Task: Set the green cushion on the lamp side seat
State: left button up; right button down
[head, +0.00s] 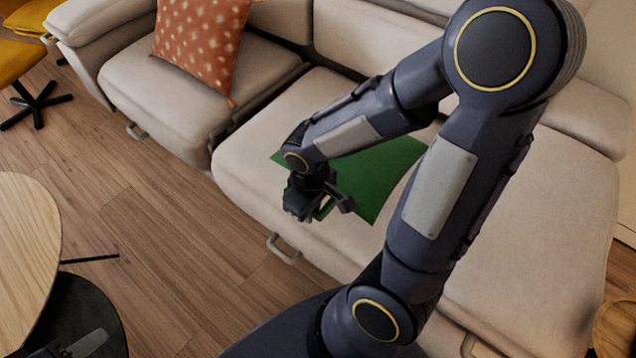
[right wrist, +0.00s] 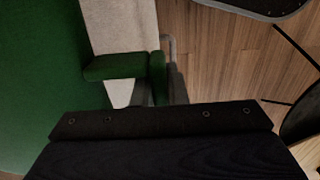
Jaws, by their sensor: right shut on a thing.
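The green cushion (head: 378,178) is over the middle seat of the beige sofa (head: 258,140), partly hidden behind my right forearm. I cannot tell whether it touches the seat. My right gripper (head: 322,207) is shut on the cushion's near left part, above the seat's front edge. In the right wrist view the green cushion (right wrist: 35,85) fills the left side, beside the dark gripper body. The lamp is not in view, so I cannot tell which seat is on its side.
An orange dotted cushion (head: 200,40) leans on the left seat. A pale wooden table (head: 25,255) stands at the left, and yellow chairs (head: 22,60) at the upper left. The right seat (head: 530,235) looks bare, partly behind my arm. Wooden floor (head: 150,215) lies clear before the sofa.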

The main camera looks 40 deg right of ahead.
jog(key=w+d+f+b, duration=0.1)
jog(key=w+f, duration=0.1)
jog(key=w, duration=0.1)
jog(key=w+d+f+b, duration=0.1)
jog(key=w+d+f, duration=0.1)
jog(key=w+f, duration=0.1)
jog(key=w+d+f+b, duration=0.1)
jog(key=w+f, duration=0.2)
jog(key=shift+w+d, duration=0.15)
jog(key=shift+w, duration=0.2)
jog(key=shift+w+d+f, duration=0.1)
jog(key=shift+w+f, duration=0.1)
jog(key=shift+f, duration=0.1)
jog(key=shift+w+f+b, duration=0.15)
jog(key=shift+f+b, duration=0.9)
jog(key=shift+f, duration=0.55)
jog(key=shift+f, duration=0.15)
jog(key=c, duration=1.5)
grip_release()
jog(key=shift+o, duration=0.2)
